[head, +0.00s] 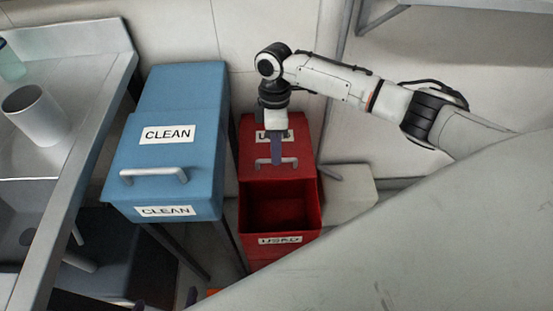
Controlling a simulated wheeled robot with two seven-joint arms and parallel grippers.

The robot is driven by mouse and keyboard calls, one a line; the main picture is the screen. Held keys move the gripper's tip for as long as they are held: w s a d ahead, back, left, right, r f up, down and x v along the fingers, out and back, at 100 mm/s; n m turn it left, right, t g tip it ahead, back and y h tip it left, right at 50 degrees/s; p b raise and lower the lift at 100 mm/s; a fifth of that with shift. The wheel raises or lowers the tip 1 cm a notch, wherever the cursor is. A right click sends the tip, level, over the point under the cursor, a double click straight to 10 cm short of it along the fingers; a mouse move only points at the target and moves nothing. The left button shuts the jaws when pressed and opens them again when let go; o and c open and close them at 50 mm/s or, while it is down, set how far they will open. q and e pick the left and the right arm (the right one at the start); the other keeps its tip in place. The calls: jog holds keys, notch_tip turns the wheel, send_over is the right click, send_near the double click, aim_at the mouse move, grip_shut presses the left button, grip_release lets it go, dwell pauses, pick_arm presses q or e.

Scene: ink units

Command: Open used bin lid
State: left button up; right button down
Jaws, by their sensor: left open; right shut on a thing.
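The red used bin (279,249) stands in the middle, with a USED label on its front. Its red lid (253,150) is raised at the back, and the dark inside of the bin shows in front of it. The lid's grey bar handle (291,160) is partly hidden by my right gripper (277,160). My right gripper points down and is shut on this handle. My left gripper (165,301) is open at the bottom edge; only what look like its two fingertips show, well away from the bin.
A blue bin (205,110) with CLEAN labels and a closed lid stands just left of the red bin. A metal counter (92,75) at the far left carries a grey cup (38,118) and a greenish container (10,64). A wall is close behind the bins.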

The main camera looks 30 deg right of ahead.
jog(key=shift+w+d, duration=0.1)
jog(key=shift+w, duration=0.15)
jog(key=c, duration=1.8)
grip_release()
jog(key=shift+c, duration=0.2)
jog(key=shift+r, duration=0.25)
notch_tip(320, 180, up, 10)
jog(key=w+p, duration=0.1)
jog(key=shift+w+d+f, duration=0.15)
jog(key=shift+w+d, duration=0.2)
jog(key=shift+d, duration=0.05)
